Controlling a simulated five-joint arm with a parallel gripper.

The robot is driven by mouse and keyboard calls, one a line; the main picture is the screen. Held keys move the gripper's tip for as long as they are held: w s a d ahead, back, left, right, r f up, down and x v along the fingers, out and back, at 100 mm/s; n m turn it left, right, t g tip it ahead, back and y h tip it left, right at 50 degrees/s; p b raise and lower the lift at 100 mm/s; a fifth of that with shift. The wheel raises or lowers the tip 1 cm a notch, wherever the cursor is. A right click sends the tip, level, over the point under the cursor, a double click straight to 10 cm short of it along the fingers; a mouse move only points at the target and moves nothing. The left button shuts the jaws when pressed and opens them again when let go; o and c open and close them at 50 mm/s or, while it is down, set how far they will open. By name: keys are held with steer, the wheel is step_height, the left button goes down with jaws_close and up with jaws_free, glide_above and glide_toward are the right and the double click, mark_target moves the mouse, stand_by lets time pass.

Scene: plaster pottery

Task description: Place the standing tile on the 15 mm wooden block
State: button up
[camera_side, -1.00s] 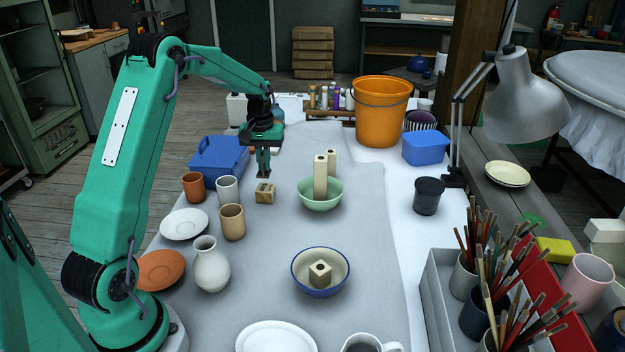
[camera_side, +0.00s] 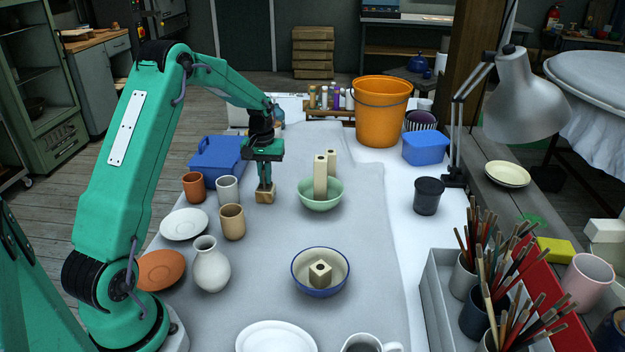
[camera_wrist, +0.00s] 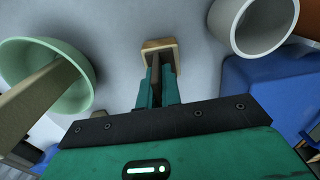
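The small light-wood block (camera_side: 265,198) stands on the grey cloth, left of the green bowl. In the wrist view the block (camera_wrist: 158,44) lies just past my fingertips, partly hidden by them. My gripper (camera_side: 265,186) points straight down over the block. In the wrist view the fingers of my gripper (camera_wrist: 157,88) are close together with a thin, dark brown tile (camera_wrist: 156,72) upright between them. The fingers appear shut on it. Its lower edge is over the block; I cannot tell whether it touches it.
The green bowl (camera_side: 334,203) with a tall square post (camera_side: 320,178) stands close right of my gripper. A grey-white cup (camera_side: 228,190), a tan cup (camera_side: 232,222) and a blue box (camera_side: 217,160) are close on the left. The cloth in front is clear toward the blue-rimmed bowl (camera_side: 301,283).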

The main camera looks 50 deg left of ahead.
steer(key=o, duration=0.4)
steer(key=shift+o, duration=0.2)
steer(key=shift+r, duration=0.1)
step_height(320, 180, up, 12)
steer(key=shift+r, duration=0.1)
stand_by(0.3)
stand_by(0.5)
